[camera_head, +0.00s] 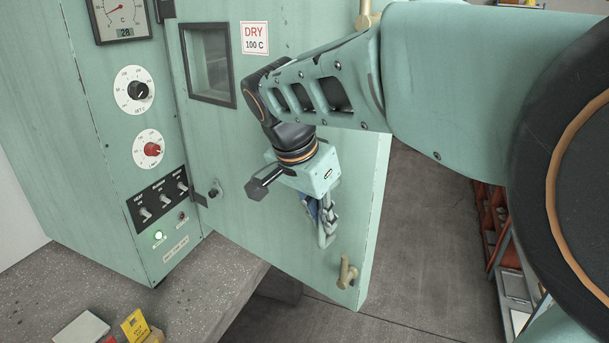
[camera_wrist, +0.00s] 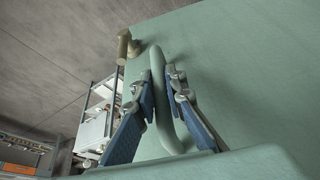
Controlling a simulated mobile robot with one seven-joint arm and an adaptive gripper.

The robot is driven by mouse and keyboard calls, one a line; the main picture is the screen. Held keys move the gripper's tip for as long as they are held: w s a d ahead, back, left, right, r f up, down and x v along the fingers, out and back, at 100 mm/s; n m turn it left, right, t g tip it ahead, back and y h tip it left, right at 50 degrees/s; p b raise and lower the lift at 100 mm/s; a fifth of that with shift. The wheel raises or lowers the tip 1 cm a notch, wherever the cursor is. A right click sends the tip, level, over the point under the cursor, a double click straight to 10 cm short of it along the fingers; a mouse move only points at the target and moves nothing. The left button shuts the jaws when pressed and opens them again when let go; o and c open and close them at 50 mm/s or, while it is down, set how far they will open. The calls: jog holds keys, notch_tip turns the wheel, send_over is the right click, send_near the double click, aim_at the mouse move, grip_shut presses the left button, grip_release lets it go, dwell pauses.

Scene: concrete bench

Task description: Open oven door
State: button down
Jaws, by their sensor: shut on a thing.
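The green oven door (camera_head: 290,180) has a small window and a DRY 100 C label. It stands swung out at an angle from the oven's control panel, with its far right edge over the floor. The oven's inside is hidden from this side. A green loop handle (camera_head: 323,241) sits near the door's right edge. My gripper (camera_head: 319,208) is at the handle. In the wrist view, the blue-padded fingers of my gripper (camera_wrist: 161,78) are on both sides of the handle (camera_wrist: 160,110) and closed on it. A brass fitting (camera_head: 347,272) is on the door's right edge below the handle.
The oven body (camera_head: 90,140) carries dials and switches at left. The speckled bench (camera_head: 215,285) lies below, with a yellow block (camera_head: 136,326) and a pale box (camera_head: 82,330). Floor (camera_head: 430,230) right of the door is clear up to red shelving (camera_head: 492,225).

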jog(key=c, duration=2)
grip_release()
jog(key=shift+o, duration=0.2)
jog(key=shift+r, duration=0.1)
notch_tip(320, 180, up, 10)
jog(key=shift+f, duration=0.1)
